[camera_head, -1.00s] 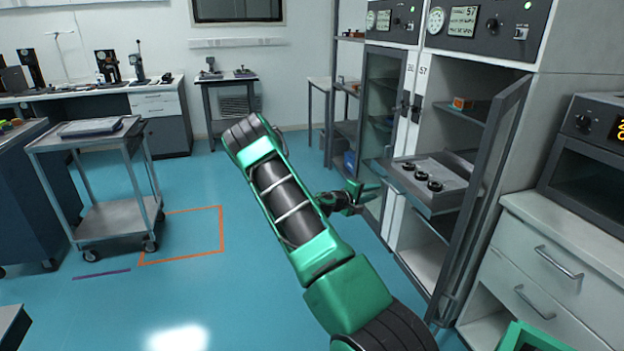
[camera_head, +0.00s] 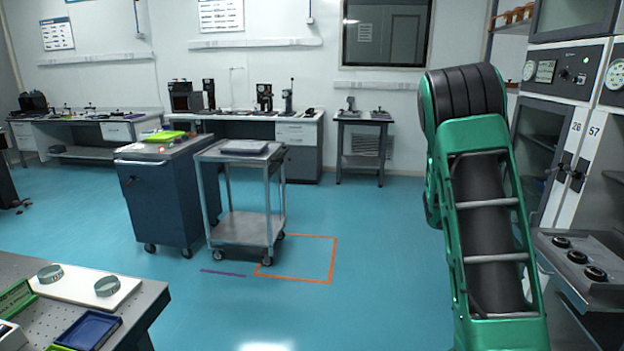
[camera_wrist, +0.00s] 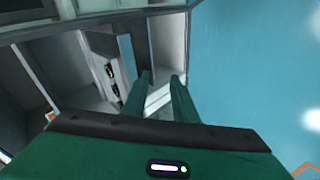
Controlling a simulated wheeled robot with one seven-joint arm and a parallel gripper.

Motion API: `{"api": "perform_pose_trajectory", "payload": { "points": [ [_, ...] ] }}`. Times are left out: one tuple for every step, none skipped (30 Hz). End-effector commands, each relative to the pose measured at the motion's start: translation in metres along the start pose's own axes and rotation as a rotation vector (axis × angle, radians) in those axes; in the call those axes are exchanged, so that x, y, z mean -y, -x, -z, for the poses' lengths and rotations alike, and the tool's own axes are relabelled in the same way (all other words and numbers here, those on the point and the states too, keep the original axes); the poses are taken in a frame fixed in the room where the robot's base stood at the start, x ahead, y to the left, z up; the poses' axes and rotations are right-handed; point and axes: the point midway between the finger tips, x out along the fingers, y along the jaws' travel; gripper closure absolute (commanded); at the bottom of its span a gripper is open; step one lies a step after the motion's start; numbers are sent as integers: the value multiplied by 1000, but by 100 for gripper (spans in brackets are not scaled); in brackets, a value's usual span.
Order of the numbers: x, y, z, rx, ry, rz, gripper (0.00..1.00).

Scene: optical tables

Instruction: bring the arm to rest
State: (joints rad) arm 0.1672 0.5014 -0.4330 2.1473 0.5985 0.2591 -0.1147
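My green and black arm (camera_head: 482,215) stands raised at the right of the head view, in front of the cabinet. My gripper is hidden behind the arm there. In the wrist view my gripper (camera_wrist: 161,82) shows its two green fingers apart, with nothing between them. The fingers point toward the cabinet's pale interior, and blue floor shows to their right. I cannot tell how close the fingertips are to the cabinet.
A workbench (camera_head: 150,291) is at front left. Blue floor between is clear.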

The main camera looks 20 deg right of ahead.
Motion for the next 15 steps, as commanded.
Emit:
{"api": "perform_pose_trajectory", "payload": {
  "points": [
    [-1,13,-9,14,-19,43,74],
    [0,20,-15,25,-27,69,74],
    [2,30,-24,40,-36,103,74],
    [3,37,-30,50,-43,128,74],
    [4,45,-36,59,-50,153,74],
    [5,55,-45,73,-56,186,74],
    [6,62,-51,83,-61,211,74],
    [8,70,-58,91,-64,236,74],
    [9,80,-66,103,-69,268,74],
    [10,88,-73,112,-71,292,74],
    [11,96,-80,121,-72,317,74],
    [11,106,-89,131,-73,347,74],
    [13,114,-96,138,-72,371,74],
    [13,122,-104,147,-71,394,74],
    [14,132,-114,156,-69,424,74]
  ]
}}
